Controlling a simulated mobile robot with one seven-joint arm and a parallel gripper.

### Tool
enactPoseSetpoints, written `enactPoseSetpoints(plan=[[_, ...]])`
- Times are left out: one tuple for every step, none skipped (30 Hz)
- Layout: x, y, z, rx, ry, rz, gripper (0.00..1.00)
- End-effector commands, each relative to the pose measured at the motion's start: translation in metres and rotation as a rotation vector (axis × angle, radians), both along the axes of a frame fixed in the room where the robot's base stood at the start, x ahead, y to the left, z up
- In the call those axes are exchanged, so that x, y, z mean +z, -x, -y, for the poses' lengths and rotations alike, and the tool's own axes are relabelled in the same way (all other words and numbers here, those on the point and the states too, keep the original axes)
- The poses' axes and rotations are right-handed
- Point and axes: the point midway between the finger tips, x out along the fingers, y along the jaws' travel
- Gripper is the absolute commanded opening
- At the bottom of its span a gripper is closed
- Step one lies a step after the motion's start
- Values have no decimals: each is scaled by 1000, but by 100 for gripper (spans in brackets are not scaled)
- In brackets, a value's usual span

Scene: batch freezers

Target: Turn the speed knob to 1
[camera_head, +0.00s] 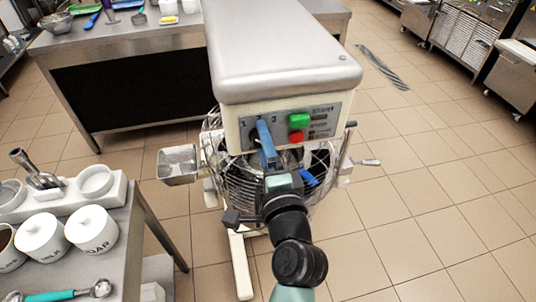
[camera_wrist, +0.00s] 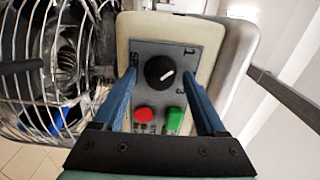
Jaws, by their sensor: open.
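The speed knob (camera_wrist: 160,71) is round and black with a white pointer line, on the grey control panel (camera_wrist: 150,50) of the mixer.
A green button (camera_head: 299,121) and a red button (camera_head: 296,137) sit right of my gripper. The wire bowl guard (camera_head: 222,150) is below the panel. A table with white canisters (camera_head: 92,230) stands at left; a steel counter (camera_head: 150,38) stands behind.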

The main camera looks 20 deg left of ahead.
Motion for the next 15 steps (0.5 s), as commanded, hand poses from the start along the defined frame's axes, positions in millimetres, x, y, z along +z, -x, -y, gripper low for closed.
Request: enactPoseSetpoints(plan=[[-1,3,3,-2,-1,-1,74],[-1,5,4,-2,-1,-1,74],[-2,9,7,-2,-1,-2,74],[-2,13,9,-2,-2,-1,74],[-3,17,12,-3,-3,-2,74],[-3,23,16,-3,-1,-2,74],[-4,28,20,-4,-1,-2,74],[-4,34,24,-5,-1,-2,74],[-4,41,29,-4,-1,-3,74],[-4,47,33,-4,0,-1,74],[-4,53,37,-4,0,-2,74],[-4,61,42,-5,0,-2,74],[-4,66,45,-4,0,-2,74],[-4,71,49,-5,1,-3,74],[-4,77,54,-4,0,-2,74]])
